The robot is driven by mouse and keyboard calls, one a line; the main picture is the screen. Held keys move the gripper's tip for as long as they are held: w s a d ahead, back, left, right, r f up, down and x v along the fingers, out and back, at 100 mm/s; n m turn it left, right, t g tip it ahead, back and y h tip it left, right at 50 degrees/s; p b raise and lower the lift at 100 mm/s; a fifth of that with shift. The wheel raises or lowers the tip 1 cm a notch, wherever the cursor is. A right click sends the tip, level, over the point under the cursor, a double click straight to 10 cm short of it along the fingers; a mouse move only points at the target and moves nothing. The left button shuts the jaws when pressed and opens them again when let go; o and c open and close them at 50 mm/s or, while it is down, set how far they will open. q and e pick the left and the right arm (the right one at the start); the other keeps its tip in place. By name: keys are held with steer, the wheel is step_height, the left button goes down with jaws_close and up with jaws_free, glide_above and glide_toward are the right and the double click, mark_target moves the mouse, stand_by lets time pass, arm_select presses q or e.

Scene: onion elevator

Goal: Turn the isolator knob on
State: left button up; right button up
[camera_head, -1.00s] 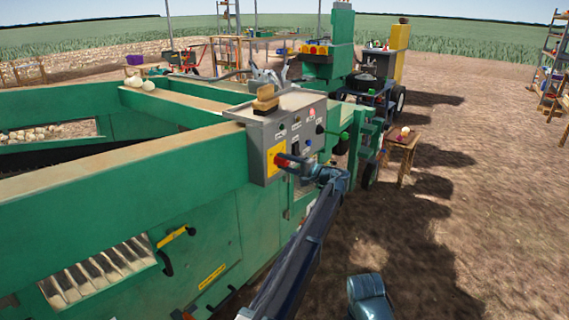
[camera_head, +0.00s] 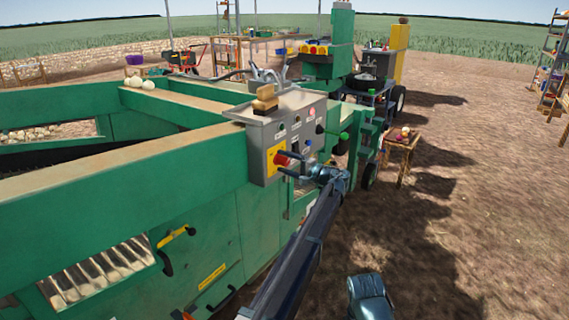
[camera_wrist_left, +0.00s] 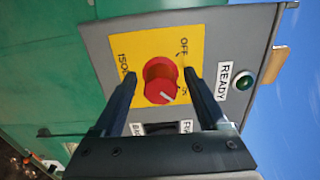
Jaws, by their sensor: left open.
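The red isolator knob (camera_wrist_left: 160,82) sits on a yellow plate (camera_wrist_left: 180,37) on the grey control box. In the left wrist view the plate bears the words ISOL, OFF and ON, and the knob's white mark points toward the ON side. The knob also shows in the head view (camera_head: 282,160). My left gripper (camera_wrist_left: 158,85) is open, its two dark fingers on either side of the knob with gaps to it. In the head view the left gripper (camera_head: 287,163) is close in front of the knob.
The grey control box (camera_head: 258,135) carries more buttons and a green READY lamp (camera_wrist_left: 244,82). A brush-like wooden block (camera_head: 265,98) lies on top of the box. The green machine (camera_head: 120,190) fills the left. Bare ground lies at right, beyond a small wooden table (camera_head: 402,146).

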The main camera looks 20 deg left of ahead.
arm_select(q)
steer(key=v, duration=1.3)
steer(key=shift+d, duration=0.4)
steer(key=shift+s, duration=0.1)
